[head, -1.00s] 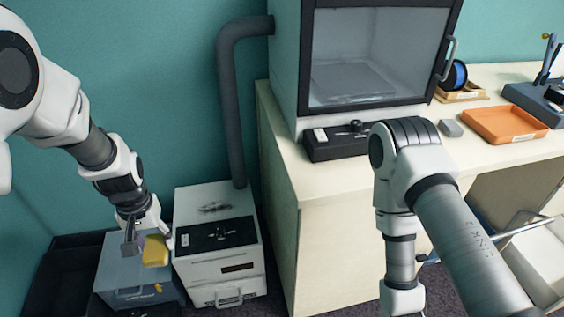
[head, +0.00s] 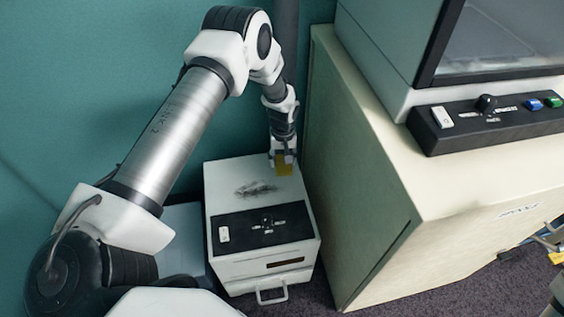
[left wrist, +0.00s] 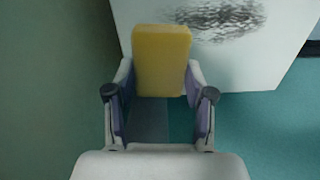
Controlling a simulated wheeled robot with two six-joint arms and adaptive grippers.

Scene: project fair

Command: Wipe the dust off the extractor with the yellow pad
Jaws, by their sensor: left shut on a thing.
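The extractor (head: 221,202) is a white box on the floor with a black control panel on its top front. A dark smudge of dust (head: 256,188) lies on its white top, behind the panel; the dust also shows in the left wrist view (left wrist: 222,20). My left gripper (head: 282,158) is over the back right part of the extractor top, shut on the yellow pad (head: 284,169). In the left wrist view the pad (left wrist: 161,60) sits between the fingers, beside the dust. I cannot tell whether it touches the top.
A cream bench (head: 370,190) stands close to the right of the extractor, with a glass-fronted cabinet and a black control box (head: 470,126) on it. A dark pipe (head: 286,50) rises behind the extractor. The teal wall is close behind.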

